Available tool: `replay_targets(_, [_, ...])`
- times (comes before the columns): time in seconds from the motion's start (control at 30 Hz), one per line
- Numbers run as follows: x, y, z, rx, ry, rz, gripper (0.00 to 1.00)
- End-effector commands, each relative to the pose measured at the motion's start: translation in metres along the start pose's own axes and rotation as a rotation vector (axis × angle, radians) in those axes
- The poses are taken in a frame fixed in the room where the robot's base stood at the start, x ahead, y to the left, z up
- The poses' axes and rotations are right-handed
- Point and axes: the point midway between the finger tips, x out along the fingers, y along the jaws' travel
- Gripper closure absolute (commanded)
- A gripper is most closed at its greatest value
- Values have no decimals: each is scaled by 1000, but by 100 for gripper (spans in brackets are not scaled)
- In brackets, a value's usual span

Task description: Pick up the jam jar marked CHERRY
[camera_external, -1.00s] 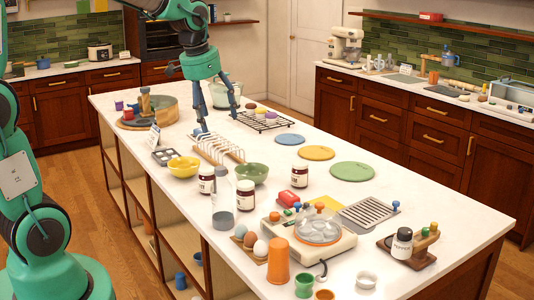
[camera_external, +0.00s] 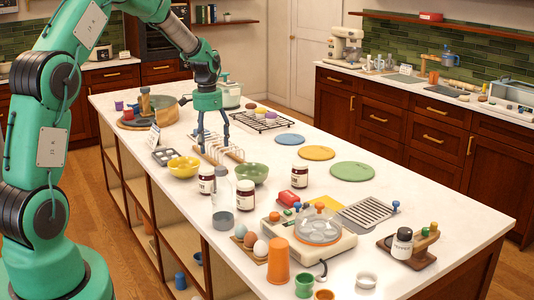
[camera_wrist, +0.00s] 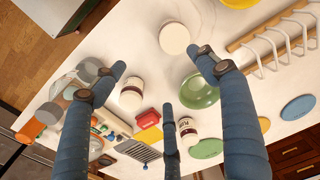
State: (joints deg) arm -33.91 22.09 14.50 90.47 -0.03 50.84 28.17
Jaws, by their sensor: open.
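Three jam jars with dark contents and pale labels stand on the white island: a left jar (camera_external: 206,181), a front jar (camera_external: 245,196) and a right jar (camera_external: 299,174). Their labels are too small to read surely in the external view. My gripper (camera_external: 213,147) is open and empty, pointing down above the toast rack, behind the jars.
The white toast rack (camera_external: 217,150), green bowl (camera_external: 252,174) and yellow bowl (camera_external: 184,167) stand close behind the jars. A clear bottle with a grey base (camera_external: 222,217) stands beside the front jar. An egg cooker (camera_external: 318,232) is at front right.

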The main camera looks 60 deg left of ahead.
Motion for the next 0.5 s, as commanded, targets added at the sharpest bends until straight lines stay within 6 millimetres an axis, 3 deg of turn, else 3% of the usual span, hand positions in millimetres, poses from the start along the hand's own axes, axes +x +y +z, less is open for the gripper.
replay_targets(0.2, [37,-35,-1,-8,-27,14,27])
replay_targets(0.5, [47,-44,0,-8,-33,18,27])
